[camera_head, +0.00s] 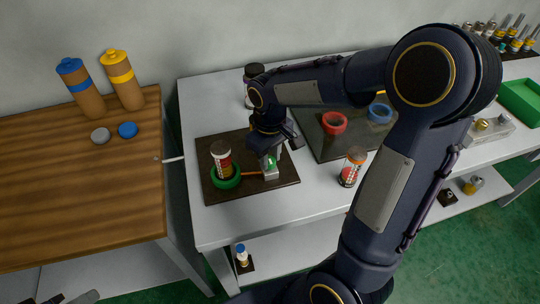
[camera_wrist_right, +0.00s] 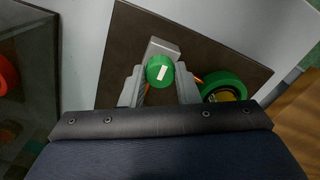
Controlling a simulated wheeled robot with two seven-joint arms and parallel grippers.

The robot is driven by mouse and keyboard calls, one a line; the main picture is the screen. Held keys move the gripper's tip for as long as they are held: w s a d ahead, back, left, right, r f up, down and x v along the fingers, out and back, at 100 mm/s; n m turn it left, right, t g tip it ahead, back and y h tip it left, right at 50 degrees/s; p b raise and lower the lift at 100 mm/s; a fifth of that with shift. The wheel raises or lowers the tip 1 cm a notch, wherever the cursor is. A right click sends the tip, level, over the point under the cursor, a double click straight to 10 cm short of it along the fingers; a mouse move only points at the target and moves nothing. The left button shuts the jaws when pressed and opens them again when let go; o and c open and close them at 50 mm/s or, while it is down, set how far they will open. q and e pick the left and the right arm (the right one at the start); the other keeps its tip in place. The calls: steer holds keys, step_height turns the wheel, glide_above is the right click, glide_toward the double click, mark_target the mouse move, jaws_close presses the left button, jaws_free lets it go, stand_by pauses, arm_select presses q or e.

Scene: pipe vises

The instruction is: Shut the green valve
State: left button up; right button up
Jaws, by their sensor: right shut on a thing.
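The green valve (camera_head: 270,162) is a round green knob on a small grey block (camera_head: 271,173), on the dark square mat at the left of the white table. In the right wrist view the knob (camera_wrist_right: 160,72) has a white mark on its top, slightly tilted from the line between the fingers. My right gripper (camera_head: 272,157) reaches down over it. In the wrist view its two grey fingers (camera_wrist_right: 160,86) are on either side of the knob, shut on it. An orange rod (camera_head: 251,174) runs from the block to a green ring (camera_head: 226,178). My left gripper is not in view.
A jar with red contents (camera_head: 222,157) stands in the green ring, close left of my gripper. A second mat holds a red ring (camera_head: 334,123) and a blue ring (camera_head: 380,113). Another jar (camera_head: 352,167) stands to the right. A wooden table (camera_head: 80,210) is at the left.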

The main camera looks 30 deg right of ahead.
mark_target(270, 160)
steer(key=shift+w+r+m, duration=0.1)
steer(key=shift+m, duration=0.2)
steer(key=o, duration=1)
steer(key=shift+c, duration=0.2)
step_height(270, 160, up, 8)
steer(key=shift+f, duration=0.1)
